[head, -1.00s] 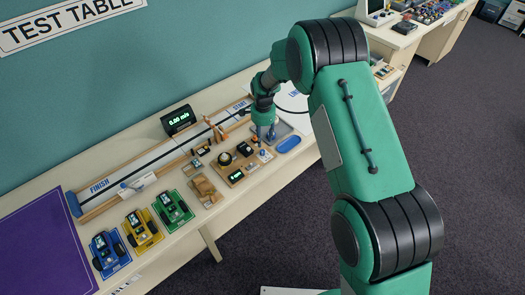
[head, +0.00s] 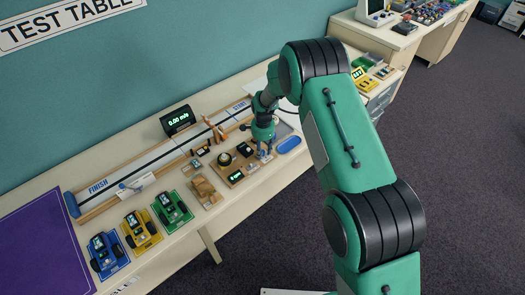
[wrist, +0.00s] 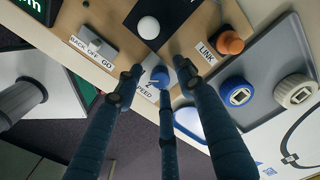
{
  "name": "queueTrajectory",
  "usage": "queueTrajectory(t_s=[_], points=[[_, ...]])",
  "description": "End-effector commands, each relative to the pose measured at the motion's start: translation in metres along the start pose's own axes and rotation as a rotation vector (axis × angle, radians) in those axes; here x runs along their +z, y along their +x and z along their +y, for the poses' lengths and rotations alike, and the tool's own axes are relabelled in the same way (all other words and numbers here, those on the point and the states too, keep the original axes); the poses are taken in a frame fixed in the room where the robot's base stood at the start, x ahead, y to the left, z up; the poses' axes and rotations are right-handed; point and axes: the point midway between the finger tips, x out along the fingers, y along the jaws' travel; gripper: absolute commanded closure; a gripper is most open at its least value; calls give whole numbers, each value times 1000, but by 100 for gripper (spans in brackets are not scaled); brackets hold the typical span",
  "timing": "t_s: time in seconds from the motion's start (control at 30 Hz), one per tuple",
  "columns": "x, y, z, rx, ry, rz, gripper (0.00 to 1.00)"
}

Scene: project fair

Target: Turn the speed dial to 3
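The speed dial (wrist: 159,72) is a small blue knob on a white plate marked SPEED at the front edge of the wooden control board (head: 234,183). My gripper (wrist: 160,75) has three dark jointed fingers, spread apart around the dial, one left, one right and one in front. Whether they touch it I cannot tell. In the head view, my gripper (head: 264,150) points down over the board's right end and covers the dial.
Beside the dial are a BACK OFF GO switch (wrist: 97,47), a white ball-topped control (wrist: 148,27) and an orange LINK knob (wrist: 230,42). A grey tray (wrist: 262,85) holds a blue and a white piece. Small cars (head: 108,255) and a track (head: 140,172) lie left.

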Motion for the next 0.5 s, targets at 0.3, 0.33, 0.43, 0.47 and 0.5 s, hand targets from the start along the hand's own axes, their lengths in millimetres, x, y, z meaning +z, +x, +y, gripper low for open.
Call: queueTrajectory(t_s=[0.3,0.33,0.43,0.47,0.5], points=[[0,0,0,0,0,0,100],[0,0,0,0,0,0,100],[0,0,0,0,-1,0,100],[0,0,0,0,-2,0,100],[0,0,0,0,-5,0,100]])
